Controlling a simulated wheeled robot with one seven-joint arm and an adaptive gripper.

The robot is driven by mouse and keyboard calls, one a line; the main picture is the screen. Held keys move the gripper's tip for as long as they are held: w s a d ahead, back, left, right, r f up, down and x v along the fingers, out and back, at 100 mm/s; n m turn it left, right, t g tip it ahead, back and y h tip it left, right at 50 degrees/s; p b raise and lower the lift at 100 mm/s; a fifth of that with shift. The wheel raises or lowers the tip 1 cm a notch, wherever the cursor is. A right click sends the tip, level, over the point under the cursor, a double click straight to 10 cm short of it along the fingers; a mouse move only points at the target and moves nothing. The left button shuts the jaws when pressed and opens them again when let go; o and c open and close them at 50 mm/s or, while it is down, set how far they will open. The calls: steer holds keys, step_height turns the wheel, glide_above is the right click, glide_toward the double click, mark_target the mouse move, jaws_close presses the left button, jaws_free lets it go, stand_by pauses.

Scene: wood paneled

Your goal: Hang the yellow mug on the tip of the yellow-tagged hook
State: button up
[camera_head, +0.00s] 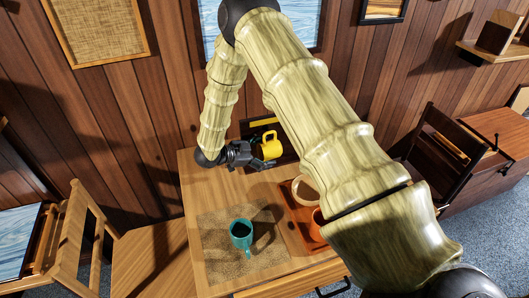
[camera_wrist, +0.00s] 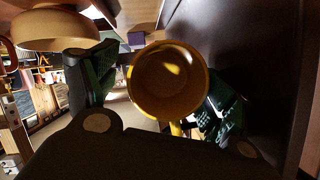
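The yellow mug (camera_head: 267,150) is up off the table in front of a dark board (camera_head: 257,127). My gripper (camera_head: 254,161) is at its left, with fingers around the mug. In the wrist view the mug (camera_wrist: 168,82) sits between the fingers of my gripper (camera_wrist: 160,92), its round mouth facing the camera. A yellow part, perhaps the handle, shows below it. The fingers seem shut on its sides, though contact on the left is hard to see. I cannot make out the yellow-tagged hook or whether the mug touches it.
A teal mug (camera_head: 241,234) stands on a woven mat (camera_head: 215,255) on the wooden table (camera_head: 197,185). An orange tray (camera_head: 290,225) holds a beige mug (camera_head: 305,190) and an orange mug (camera_head: 317,222), partly behind my arm. Chairs stand left (camera_head: 85,235) and right (camera_head: 440,150).

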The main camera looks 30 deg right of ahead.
steer(key=shift+w+a+r, duration=0.1)
steer(key=shift+w+a, duration=0.05)
steer(key=v, duration=1.1)
steer(key=shift+a+r, duration=0.2)
steer(key=shift+a, duration=0.1)
